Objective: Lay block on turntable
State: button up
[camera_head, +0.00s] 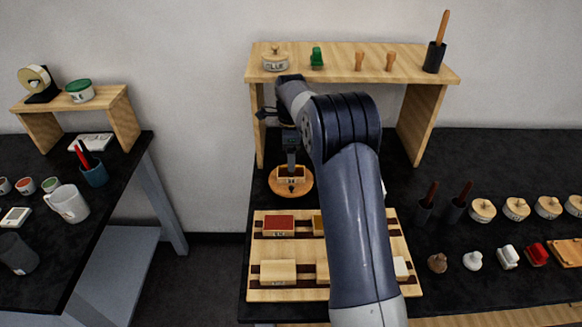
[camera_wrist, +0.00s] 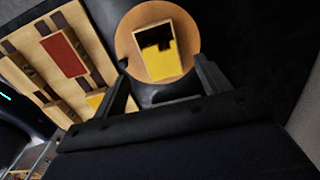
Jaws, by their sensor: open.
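The turntable (camera_head: 282,189) is a round wooden disc on the black table, behind the block rack. A block (camera_head: 291,174) lies on it; in the wrist view this block (camera_wrist: 165,62) is pale wood with a yellow and black top, near the middle of the disc (camera_wrist: 128,42). My gripper (camera_head: 291,161) points down just above the turntable. In the wrist view my gripper (camera_wrist: 160,62) is open, with one finger to each side of the block and gaps showing. Whether the fingertips reach down beside the block I cannot tell.
A wooden rack (camera_head: 262,250) in front holds a red-topped block (camera_head: 279,226), a plain block (camera_head: 278,272) and others partly hidden by my arm. A wooden shelf (camera_head: 425,77) stands behind, with a glue pot (camera_head: 275,61). Stamps and round pots stand to the right.

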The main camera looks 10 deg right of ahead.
notch_tip(320, 180, up, 6)
jog(key=shift+f, duration=0.15)
jog(key=shift+c, duration=0.2)
dwell(1.0)
